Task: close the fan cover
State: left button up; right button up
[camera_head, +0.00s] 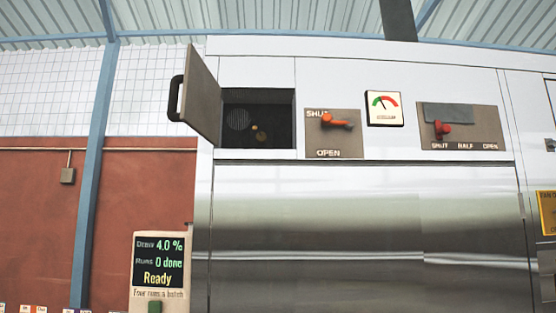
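The fan cover (201,97) is a grey-brown hinged door with a black handle (175,98). It stands open, swung out to the left of a dark square recess (270,108) in the upper front of the machine.
Right of the recess, an orange lever (336,122) sits on a SHUT/OPEN plate. Beyond are a gauge (384,108) and a red knob (442,128) on a SHUT/HALF/OPEN plate. A display (158,262) reading "Ready" stands at lower left. A blue post (97,150) stands further left.

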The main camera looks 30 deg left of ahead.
aim_at(200, 105)
jog(key=k+j, duration=0.1)
jog(key=j, duration=0.7)
jog(key=k+j, duration=0.1)
jog(key=j, duration=1.45)
jog(key=k+j, duration=0.15)
jog(key=j, duration=0.65)
jog(key=k+l+u, duration=0.05)
